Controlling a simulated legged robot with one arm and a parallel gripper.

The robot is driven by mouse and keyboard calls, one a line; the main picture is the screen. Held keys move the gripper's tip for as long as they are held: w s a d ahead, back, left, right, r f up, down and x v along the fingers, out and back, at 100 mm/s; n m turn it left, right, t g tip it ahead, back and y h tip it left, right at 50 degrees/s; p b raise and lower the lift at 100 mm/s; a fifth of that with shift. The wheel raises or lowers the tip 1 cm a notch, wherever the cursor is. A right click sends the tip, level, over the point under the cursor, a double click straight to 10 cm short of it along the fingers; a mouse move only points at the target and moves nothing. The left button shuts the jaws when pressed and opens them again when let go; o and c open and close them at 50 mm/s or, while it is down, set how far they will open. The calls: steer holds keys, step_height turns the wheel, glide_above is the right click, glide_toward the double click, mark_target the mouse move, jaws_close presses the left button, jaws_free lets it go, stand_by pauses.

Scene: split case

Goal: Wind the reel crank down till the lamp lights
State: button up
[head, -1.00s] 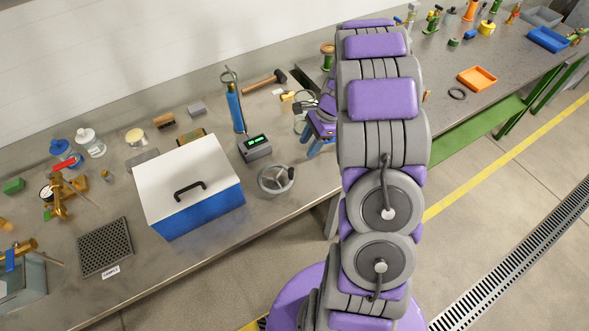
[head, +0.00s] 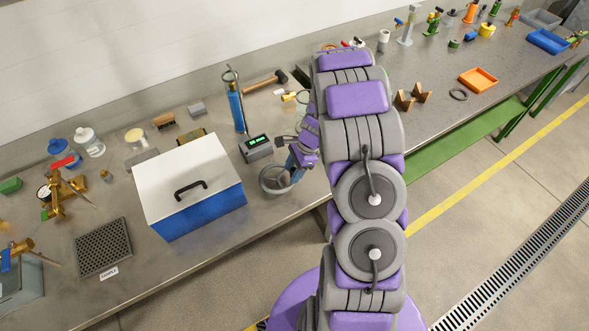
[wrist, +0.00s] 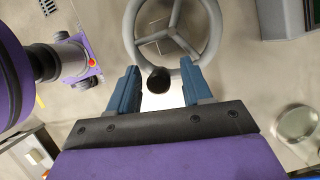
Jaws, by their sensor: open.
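The reel is a grey spoked handwheel (head: 269,184) lying on the bench, partly hidden behind my gripper in the head view. The wrist view shows its rim (wrist: 131,30) and a black crank knob (wrist: 158,81) at its near side. My gripper (wrist: 160,70) is open, with blue fingers on either side of the knob in that view. I cannot tell whether a finger touches it. In the head view my gripper (head: 295,162) is at the wheel. A grey box with a lit green display (head: 257,142) stands beside the wheel; I cannot make out a separate lamp.
A blue case with a white lid (head: 195,215) stands left of the wheel. Bare bench (head: 285,213) shows in front of the wheel.

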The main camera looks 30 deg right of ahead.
steer(key=shift+a, duration=0.45)
steer(key=c, duration=0.3)
steer(key=shift+d, duration=0.6)
jaws_close()
steer(key=shift+a, duration=0.1)
steer(key=n+p, duration=0.1)
steer(key=w+n, duration=0.1)
steer(key=n+g+p, duration=0.1)
steer(key=shift+w+d+r+p, duration=0.15)
steer(key=shift+w+d+p, duration=0.1)
steer(key=shift+w+p, duration=0.1)
steer(key=w+n+g, duration=0.1)
steer(key=n, duration=0.1)
steer(key=w+n+p, duration=0.1)
steer(key=n, duration=0.1)
steer(key=shift+n+g+h, duration=0.3)
steer(key=shift+g+h, duration=0.1)
steer(key=shift+w+n+g, duration=0.15)
steer(key=shift+n+g, duration=0.15)
steer(key=shift+n, duration=0.2)
